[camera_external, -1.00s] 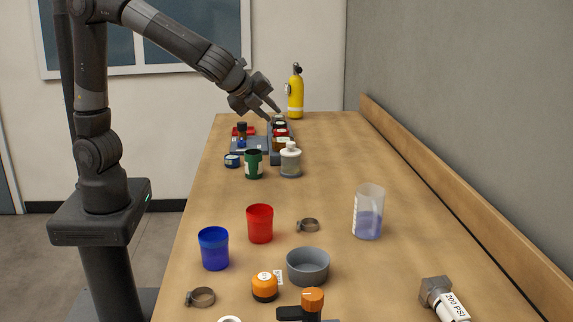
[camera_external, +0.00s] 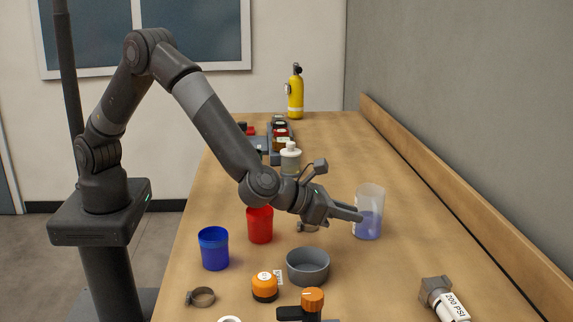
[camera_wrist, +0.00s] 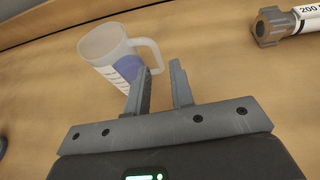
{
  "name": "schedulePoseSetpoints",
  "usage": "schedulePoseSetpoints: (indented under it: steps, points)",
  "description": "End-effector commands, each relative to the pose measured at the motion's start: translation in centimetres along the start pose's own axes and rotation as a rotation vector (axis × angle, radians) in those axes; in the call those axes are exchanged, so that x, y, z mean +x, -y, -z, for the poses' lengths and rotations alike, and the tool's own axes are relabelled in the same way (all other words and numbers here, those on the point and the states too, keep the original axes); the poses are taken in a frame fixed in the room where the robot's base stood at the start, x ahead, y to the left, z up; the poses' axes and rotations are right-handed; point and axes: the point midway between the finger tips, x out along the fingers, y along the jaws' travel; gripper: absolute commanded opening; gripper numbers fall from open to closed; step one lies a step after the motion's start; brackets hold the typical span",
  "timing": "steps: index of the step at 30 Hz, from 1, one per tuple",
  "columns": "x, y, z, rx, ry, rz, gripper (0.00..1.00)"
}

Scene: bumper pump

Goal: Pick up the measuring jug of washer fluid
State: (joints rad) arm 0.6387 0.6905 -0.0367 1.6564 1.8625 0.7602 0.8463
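The measuring jug (camera_external: 371,198) is translucent white and stands upright on the bench, with blue washer fluid in its lower part. In the wrist view the jug (camera_wrist: 103,48) is at upper left, its handle (camera_wrist: 152,47) pointing right. My gripper (camera_external: 357,213) is beside the jug on its left in the external view. In the wrist view my gripper (camera_wrist: 163,68) is open, with a clear gap between the fingers. The left finger overlaps part of the handle, and the handle's outer edge shows in the gap. I cannot tell whether they touch.
A red cup (camera_external: 260,228), a blue cup (camera_external: 214,250) and a grey bowl (camera_external: 308,268) stand nearby on the bench (camera_external: 420,235). A fitting labelled 200 PSI (camera_external: 443,297) lies at the front right. A wooden ledge runs along the wall behind the jug.

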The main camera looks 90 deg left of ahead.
Motion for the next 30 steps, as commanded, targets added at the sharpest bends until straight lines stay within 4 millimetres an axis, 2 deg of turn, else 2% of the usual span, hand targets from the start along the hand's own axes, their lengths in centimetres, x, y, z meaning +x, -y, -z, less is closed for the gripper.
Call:
schedulePoseSetpoints:
  steps: [4,11,21,30]
  points:
    - [2.6,-0.2,0.1,-0.002,-0.001,-0.003,0.22]
    - [4.4,-0.2,0.1,-0.004,-0.002,-0.003,0.22]
    - [8.8,-0.5,0.2,-0.005,-0.001,-0.003,0.22]
    - [9.3,-0.5,0.1,-0.005,-0.001,-0.002,0.22]
